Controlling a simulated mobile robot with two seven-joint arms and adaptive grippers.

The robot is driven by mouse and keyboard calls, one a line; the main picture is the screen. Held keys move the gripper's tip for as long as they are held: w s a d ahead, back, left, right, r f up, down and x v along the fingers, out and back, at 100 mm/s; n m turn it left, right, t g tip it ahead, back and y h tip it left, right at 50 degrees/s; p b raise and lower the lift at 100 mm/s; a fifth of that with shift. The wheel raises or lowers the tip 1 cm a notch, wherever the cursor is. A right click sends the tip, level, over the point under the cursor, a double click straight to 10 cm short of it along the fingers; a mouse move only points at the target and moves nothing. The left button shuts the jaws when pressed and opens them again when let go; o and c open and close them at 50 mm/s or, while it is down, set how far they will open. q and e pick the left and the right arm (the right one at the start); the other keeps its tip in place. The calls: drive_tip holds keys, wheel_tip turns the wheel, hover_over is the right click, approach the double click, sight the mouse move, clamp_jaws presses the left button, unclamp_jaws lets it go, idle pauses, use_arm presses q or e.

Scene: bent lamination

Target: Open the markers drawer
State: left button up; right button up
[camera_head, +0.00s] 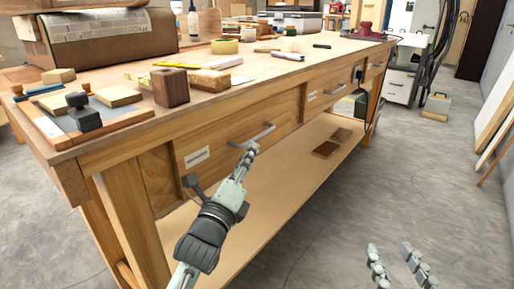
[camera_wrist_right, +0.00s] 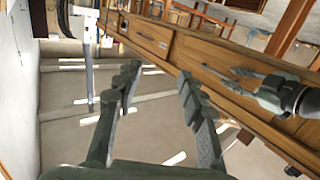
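The wooden workbench (camera_head: 110,148) has a row of drawers along its front, all looking shut. The nearest drawer (camera_head: 225,143) carries a white label (camera_head: 197,157) and a metal bar handle (camera_head: 252,136). The label writing is too small to read, so I cannot tell which drawer is for markers. My left gripper (camera_head: 247,155) has its fingertips close to that handle; contact and finger gap are unclear. It also shows in the right wrist view (camera_wrist_right: 230,77). My right gripper (camera_head: 398,262) is open and empty over the floor, away from the bench; its spread fingers show in the right wrist view (camera_wrist_right: 155,82).
A lower shelf (camera_head: 270,190) runs beneath the drawers. The floor (camera_head: 420,180) right of the bench is mostly clear.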

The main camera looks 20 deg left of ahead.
sight(258, 136)
use_arm(q)
drive_tip(key=x, duration=0.7)
drive_tip(key=shift+w+r, duration=0.1)
drive_tip(key=shift+w, duration=0.25)
drive_tip(key=shift+c, duration=0.6)
clamp_jaws()
